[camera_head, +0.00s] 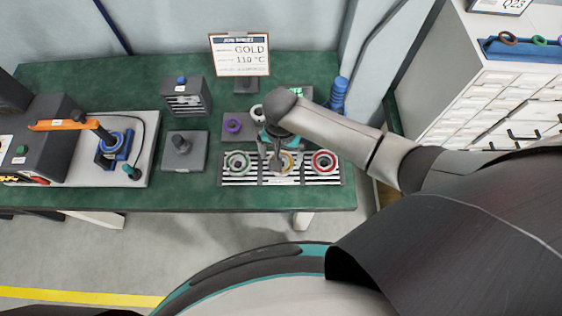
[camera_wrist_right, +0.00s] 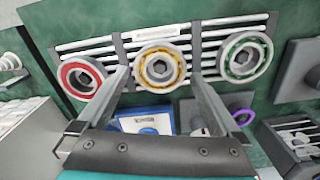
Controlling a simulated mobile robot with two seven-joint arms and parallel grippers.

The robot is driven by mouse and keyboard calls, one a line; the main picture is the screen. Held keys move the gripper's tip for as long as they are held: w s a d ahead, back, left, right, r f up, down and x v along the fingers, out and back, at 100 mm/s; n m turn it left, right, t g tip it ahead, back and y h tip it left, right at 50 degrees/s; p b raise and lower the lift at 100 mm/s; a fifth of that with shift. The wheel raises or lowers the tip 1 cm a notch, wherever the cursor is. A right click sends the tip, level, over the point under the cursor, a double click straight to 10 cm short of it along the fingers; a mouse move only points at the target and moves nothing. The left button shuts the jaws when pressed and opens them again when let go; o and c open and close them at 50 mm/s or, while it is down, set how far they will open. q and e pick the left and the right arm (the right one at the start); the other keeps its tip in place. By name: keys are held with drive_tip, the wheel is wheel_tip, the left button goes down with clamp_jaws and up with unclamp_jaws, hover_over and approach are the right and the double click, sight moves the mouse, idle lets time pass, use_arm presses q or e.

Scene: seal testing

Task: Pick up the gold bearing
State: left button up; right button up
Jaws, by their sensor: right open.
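The gold bearing (camera_wrist_right: 160,66), a grey ring with a gold inner band, lies on the striped rack between the red bearing (camera_wrist_right: 82,77) and the green bearing (camera_wrist_right: 245,57) in the right wrist view. In the head view the gold bearing (camera_head: 287,160) is partly hidden by my right gripper (camera_head: 272,160). My right gripper (camera_wrist_right: 158,80) is open, with one finger on each side of the gold bearing in the wrist picture. I cannot tell whether the fingers touch it. My left gripper is not in view.
The striped rack (camera_head: 230,181) lies at the front edge of the green table (camera_head: 220,200). A purple ring (camera_head: 232,125) and a white ring (camera_head: 257,112) sit behind it. A grey block with a post (camera_head: 183,147) stands left of the rack.

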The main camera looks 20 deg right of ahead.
drive_tip(key=shift+f, duration=0.9)
drive_tip(key=shift+r, duration=0.1)
drive_tip(key=c, duration=1.5)
wheel_tip(320, 180, up, 20)
drive_tip(key=p, duration=0.4)
